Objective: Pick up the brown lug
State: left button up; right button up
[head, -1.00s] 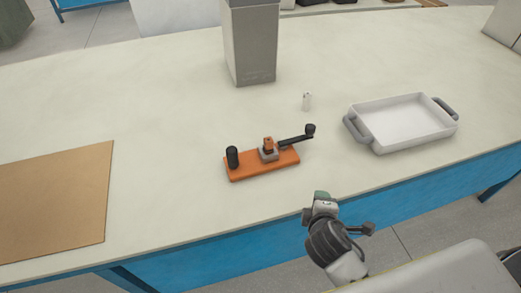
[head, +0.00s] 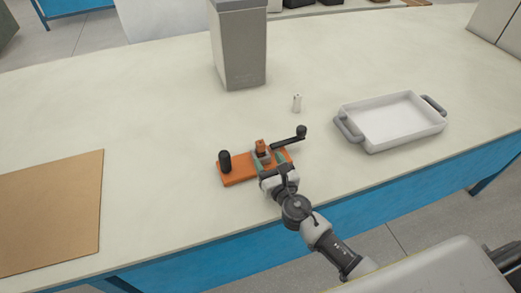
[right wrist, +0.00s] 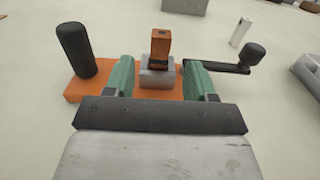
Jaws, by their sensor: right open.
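The brown lug (head: 262,146) stands upright in a grey block on an orange base (head: 233,175). In the right wrist view the lug (right wrist: 160,45) has a dark band low down and rises from the grey block (right wrist: 157,74). My right gripper (head: 267,162) is open at the near side of the base. In the right wrist view its green fingers (right wrist: 159,78) stand on either side of the grey block, with gaps, and the lug is between and beyond them. My left gripper is not in view.
A black knob (head: 224,161) stands at the base's left end, and a black crank handle (head: 290,139) sticks out at right. A small white piece (head: 297,103), a white tray (head: 390,122), a grey bin (head: 238,50) and a brown board (head: 50,212) are around it.

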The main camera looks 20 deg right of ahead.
aim_at(262, 150)
jog(key=w, duration=0.6)
jog(key=shift+w+a, duration=0.25)
jog(key=shift+s, duration=0.1)
jog(key=shift+c, duration=0.4)
grip_shut()
